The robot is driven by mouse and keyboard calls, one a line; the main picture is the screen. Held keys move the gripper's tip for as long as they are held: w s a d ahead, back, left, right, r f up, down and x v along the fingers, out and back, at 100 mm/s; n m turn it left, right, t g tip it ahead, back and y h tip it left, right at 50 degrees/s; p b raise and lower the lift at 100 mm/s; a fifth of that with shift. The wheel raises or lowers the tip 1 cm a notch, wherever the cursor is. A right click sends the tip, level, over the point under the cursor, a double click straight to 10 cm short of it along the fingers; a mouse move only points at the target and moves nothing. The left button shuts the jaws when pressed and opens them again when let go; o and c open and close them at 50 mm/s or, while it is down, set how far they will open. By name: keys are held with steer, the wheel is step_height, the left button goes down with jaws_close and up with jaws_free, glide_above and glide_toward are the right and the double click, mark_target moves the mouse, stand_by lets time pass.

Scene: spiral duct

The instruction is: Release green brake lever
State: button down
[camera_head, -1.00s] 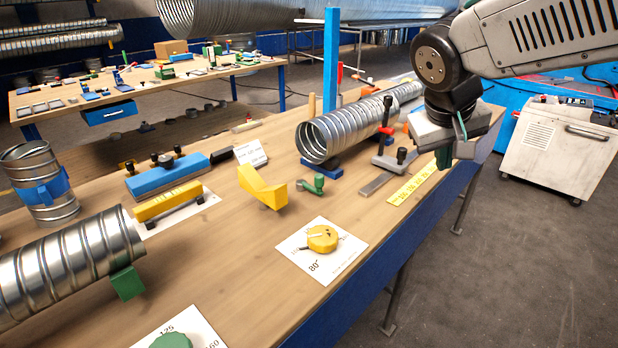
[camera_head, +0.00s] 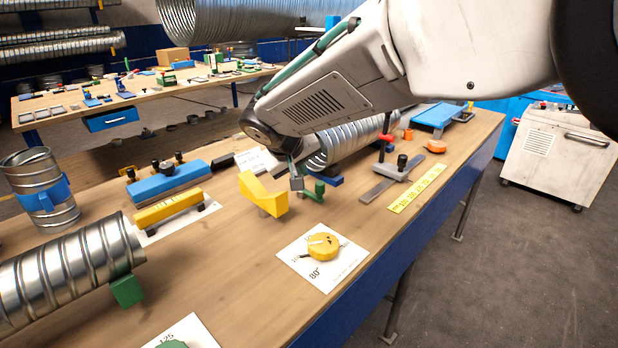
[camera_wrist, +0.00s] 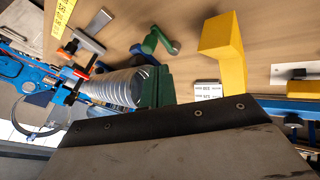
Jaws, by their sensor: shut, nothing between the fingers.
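The small green lever (camera_head: 316,192) stands on the bench beside the yellow angled block, in front of the spiral duct's near end. In the wrist view the lever (camera_wrist: 158,41) shows as a green arm with a rounded end. My gripper (camera_head: 296,182) is low over the bench, just left of the lever in the head view. In the wrist view my green fingertips (camera_wrist: 157,80) are together and empty, with the lever beyond them. I cannot tell whether they touch it. The spiral duct (camera_head: 352,142) is partly hidden by my arm.
The yellow angled block (camera_head: 262,195) stands close left of my gripper. A yellow round tape (camera_head: 323,246) lies on a white card in front. A black-knobbed metal clamp (camera_head: 396,172) is to the right. Bare wood lies between the block and the tape card.

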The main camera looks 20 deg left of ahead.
steer(key=x, duration=0.9)
steer(key=shift+w+f, duration=0.1)
steer(key=shift+f, duration=0.05)
steer(key=shift+d, duration=0.1)
